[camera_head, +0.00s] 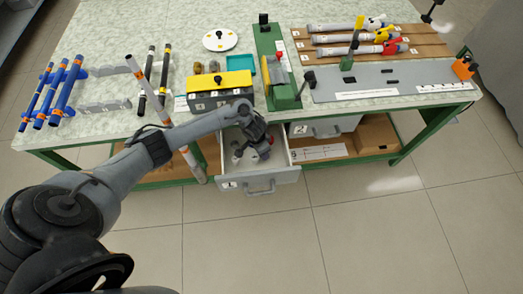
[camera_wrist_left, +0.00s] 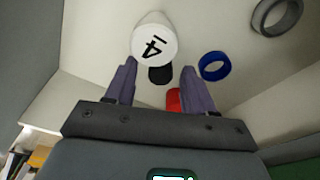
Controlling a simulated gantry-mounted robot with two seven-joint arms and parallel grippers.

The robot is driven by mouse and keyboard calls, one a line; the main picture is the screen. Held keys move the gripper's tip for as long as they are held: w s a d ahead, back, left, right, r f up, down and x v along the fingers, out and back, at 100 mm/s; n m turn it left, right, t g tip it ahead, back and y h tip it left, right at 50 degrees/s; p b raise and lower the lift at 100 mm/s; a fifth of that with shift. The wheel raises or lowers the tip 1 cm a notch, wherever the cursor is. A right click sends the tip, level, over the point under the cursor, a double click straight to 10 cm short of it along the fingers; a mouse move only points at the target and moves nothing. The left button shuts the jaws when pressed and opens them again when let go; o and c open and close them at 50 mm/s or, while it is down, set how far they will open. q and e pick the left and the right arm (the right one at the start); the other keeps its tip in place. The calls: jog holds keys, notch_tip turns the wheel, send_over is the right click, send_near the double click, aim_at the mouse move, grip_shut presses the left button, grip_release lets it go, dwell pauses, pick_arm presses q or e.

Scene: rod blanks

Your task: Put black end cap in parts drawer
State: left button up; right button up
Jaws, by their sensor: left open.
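My left gripper (camera_head: 262,148) reaches down into the open, light grey parts drawer (camera_head: 272,181) below the table's front edge. In the left wrist view my left gripper (camera_wrist_left: 158,70) is open, its two fingers spread. A small black piece (camera_wrist_left: 160,75), which looks like the black end cap, lies in the drawer between the fingertips. It is partly hidden behind a white round piece marked 4 (camera_wrist_left: 154,42). I cannot tell whether the fingers touch either piece. My right gripper is not in view.
In the drawer are a blue ring (camera_wrist_left: 214,66), a grey ring (camera_wrist_left: 277,17) and a red piece (camera_wrist_left: 173,98). The drawer walls stand close around the gripper. A yellow-topped grey box (camera_head: 219,82) stands on the table above. A second drawer (camera_head: 326,127) is at the right.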

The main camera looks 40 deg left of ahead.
pick_arm(q)
notch_tip(320, 180, up, 11)
jog(key=s+p, duration=0.1)
jog(key=p, duration=0.4)
jog(key=shift+s+a, duration=0.25)
jog(key=shift+s, duration=0.05)
jog(key=shift+r, duration=0.1)
